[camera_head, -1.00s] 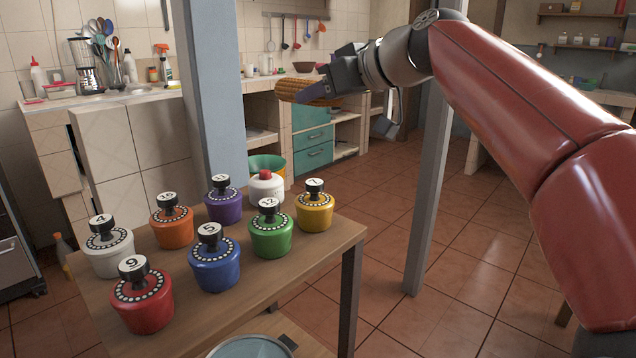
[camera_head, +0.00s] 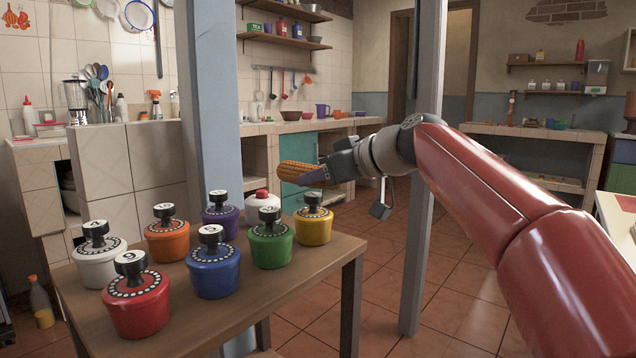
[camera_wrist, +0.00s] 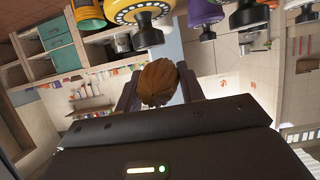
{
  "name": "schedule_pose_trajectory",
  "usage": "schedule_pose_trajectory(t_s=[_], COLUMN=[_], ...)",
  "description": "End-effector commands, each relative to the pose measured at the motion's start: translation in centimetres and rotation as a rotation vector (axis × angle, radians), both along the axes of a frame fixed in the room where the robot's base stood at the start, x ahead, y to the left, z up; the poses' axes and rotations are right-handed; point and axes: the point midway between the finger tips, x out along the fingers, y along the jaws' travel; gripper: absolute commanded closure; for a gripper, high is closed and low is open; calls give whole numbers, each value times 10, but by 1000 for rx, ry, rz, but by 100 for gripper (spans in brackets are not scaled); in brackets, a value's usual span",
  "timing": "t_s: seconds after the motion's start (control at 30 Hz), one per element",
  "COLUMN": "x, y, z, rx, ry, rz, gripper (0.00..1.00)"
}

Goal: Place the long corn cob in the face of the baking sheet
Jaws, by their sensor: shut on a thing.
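My gripper (camera_head: 328,172) is shut on a yellow-orange corn cob (camera_head: 299,174) and holds it in the air, beyond the right back corner of the wooden table. The cob sticks out to the left of the fingers in the head view. In the wrist view the cob (camera_wrist: 158,82) shows end-on between the two dark fingers (camera_wrist: 160,88). No baking sheet can be made out in these frames.
A wooden table (camera_head: 300,293) holds several lidded pots, among them a red one (camera_head: 137,308) and a yellow one (camera_head: 313,226). A blue-grey pillar (camera_head: 212,110) and a grey post (camera_head: 421,200) stand nearby. A tiled counter (camera_head: 275,127) runs along the back. Open tiled floor lies at right.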

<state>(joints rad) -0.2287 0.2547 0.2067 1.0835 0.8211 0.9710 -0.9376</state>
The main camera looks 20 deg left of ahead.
Motion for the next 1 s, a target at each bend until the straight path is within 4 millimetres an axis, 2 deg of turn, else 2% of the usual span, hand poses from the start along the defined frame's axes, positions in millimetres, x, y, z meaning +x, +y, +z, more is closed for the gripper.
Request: schedule_pose_trajectory(t_s=[0.6,0.63,0.7,0.77,1.0], x=[0,0,0,0,0], y=[0,0,0,0,0], z=[-11,-11,-11,-11,-11], rx=[0,0,0,0,0], ry=[-2,0,0,0,0], rz=[-1,0,0,0,0], gripper=[87,58,48,41,40])
